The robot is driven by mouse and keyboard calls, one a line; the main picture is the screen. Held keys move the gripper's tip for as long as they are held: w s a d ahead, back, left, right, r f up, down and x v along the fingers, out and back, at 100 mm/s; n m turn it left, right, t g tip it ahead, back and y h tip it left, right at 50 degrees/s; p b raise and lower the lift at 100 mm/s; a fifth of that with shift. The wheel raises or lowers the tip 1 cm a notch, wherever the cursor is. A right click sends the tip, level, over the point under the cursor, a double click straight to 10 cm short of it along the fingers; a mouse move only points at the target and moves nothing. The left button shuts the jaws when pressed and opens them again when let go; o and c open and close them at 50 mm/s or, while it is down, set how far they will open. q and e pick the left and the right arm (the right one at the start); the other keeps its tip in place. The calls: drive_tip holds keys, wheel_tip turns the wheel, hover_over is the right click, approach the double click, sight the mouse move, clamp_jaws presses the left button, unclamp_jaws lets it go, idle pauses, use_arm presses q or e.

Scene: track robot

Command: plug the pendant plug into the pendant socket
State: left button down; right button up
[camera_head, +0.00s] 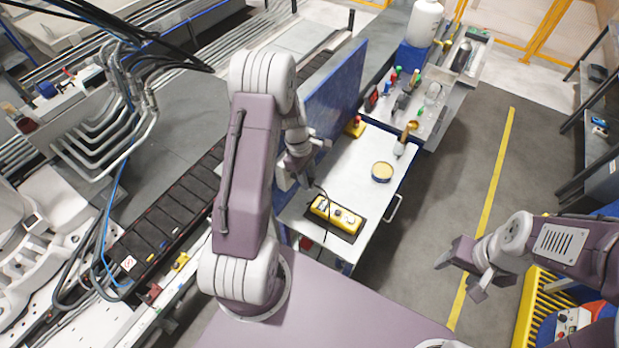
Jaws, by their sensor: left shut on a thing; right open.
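My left gripper (304,181) hangs over the left side of the white cart top, beyond my raised arm. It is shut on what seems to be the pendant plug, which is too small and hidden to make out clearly. A thin dark cable runs from beside the gripper down to a yellow control box (322,209), likely the pendant, which lies on a dark mat just below and right of the gripper. I cannot make out the pendant socket. My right gripper (468,275) is open and empty over the floor at the right, far from the cart.
The white cart top (352,178) also holds a round yellow tin (382,171), a brush (404,140) and a red-and-yellow button box (355,127). A blue panel (335,92) stands upright behind my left gripper.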

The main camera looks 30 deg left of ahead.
use_arm(q)
drive_tip(key=shift+w+a, duration=0.1)
drive_tip(key=shift+a, duration=1.05)
drive_tip(key=c, duration=1)
unclamp_jaws()
drive_tip(key=shift+w+r+b, duration=0.1)
drive_tip(key=shift+r+b, duration=0.25)
drive_tip(key=shift+r, duration=0.15)
wheel_tip(320, 180, up, 3)
drive_tip(key=shift+f+b, duration=0.1)
drive_tip(key=shift+b, duration=0.75)
drive_tip(key=d+r+b, duration=0.3)
drive_tip(key=d+r, duration=0.4)
drive_tip(key=d, duration=0.4)
drive_tip(key=shift+w+d, duration=0.25)
drive_tip(key=shift+r, duration=0.1)
